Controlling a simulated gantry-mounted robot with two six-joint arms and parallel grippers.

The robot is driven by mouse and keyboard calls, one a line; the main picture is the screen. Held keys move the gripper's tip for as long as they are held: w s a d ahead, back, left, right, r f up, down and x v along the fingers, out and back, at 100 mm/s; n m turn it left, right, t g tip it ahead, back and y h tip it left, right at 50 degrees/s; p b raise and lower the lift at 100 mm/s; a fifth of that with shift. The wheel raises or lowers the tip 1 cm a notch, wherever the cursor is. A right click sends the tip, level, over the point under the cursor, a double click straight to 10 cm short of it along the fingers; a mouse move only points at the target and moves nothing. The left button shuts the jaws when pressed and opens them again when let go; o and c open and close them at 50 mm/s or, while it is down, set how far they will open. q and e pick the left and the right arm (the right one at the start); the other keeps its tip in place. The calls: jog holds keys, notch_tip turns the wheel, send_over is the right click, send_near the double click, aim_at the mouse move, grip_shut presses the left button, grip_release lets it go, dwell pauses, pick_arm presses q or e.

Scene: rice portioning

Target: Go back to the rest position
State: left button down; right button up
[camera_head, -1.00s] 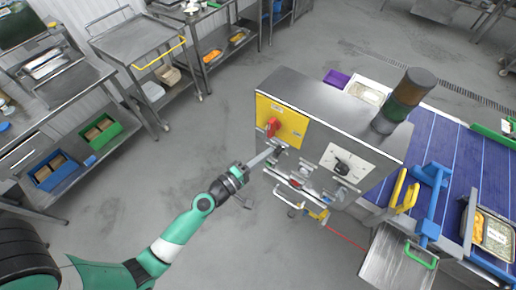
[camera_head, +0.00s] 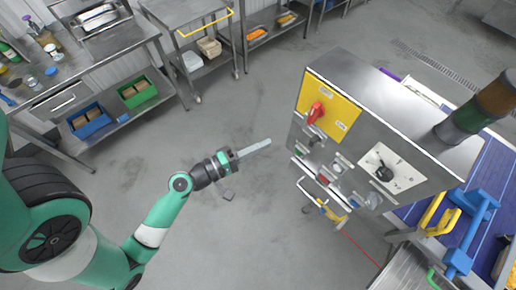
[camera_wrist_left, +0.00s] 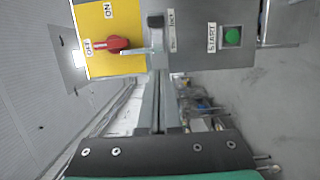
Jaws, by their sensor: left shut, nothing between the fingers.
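My left gripper (camera_head: 254,148) is in the middle of the head view, to the left of the grey machine cabinet (camera_head: 378,98) and apart from it. Its long fingers are together with nothing between them. My left arm comes in from the lower left and is partly stretched out over the floor. In the left wrist view the closed fingers (camera_wrist_left: 157,105) point toward the cabinet's front, with its yellow panel (camera_wrist_left: 112,35) and red switch (camera_wrist_left: 117,43) above left, and a green START button (camera_wrist_left: 232,37) above right. My right gripper is not in these views.
A blue conveyor (camera_head: 483,210) with a blue frame lies right of the cabinet. A steel bench (camera_head: 88,75) with blue and green bins stands at the upper left, and a cart (camera_head: 190,22) at the top. Grey floor (camera_head: 235,235) around the left arm is clear.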

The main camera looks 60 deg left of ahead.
pick_arm(q)
jog(key=shift+s, duration=0.45)
jog(key=w+d+r+m+t+h+p, duration=0.15)
jog(key=w+d+r+m+h, duration=0.3)
jog(key=r, duration=0.85)
jog(key=w+d+r+m+t+h+p, duration=0.1)
jog(key=w+d+r+m+h+p, duration=0.35)
jog(key=r, duration=0.85)
jog(key=w+d+r+m+t+h+p, duration=0.15)
jog(key=d+r+m, duration=0.4)
jog(key=r, duration=0.75)
jog(key=s+d+r+m+t+h+p, duration=0.1)
jog(key=s+r+m+t, duration=0.15)
jog(key=r, duration=0.65)
jog(key=s+d+r+m+t+h+p, duration=0.1)
jog(key=r+m, duration=0.3)
jog(key=r, duration=0.5)
jog(key=a+y, duration=0.1)
jog(key=y, duration=0.2)
jog(key=a+r+n+t+y, duration=0.1)
jog(key=a+y, duration=0.1)
jog(key=y, duration=0.1)
jog(key=a+t+y, duration=0.1)
jog(key=a+y, duration=0.1)
jog(key=y, duration=0.2)
jog(key=shift+s+r+n, duration=0.2)
jog(key=shift+r+n, duration=0.1)
jog(key=shift+r, duration=0.05)
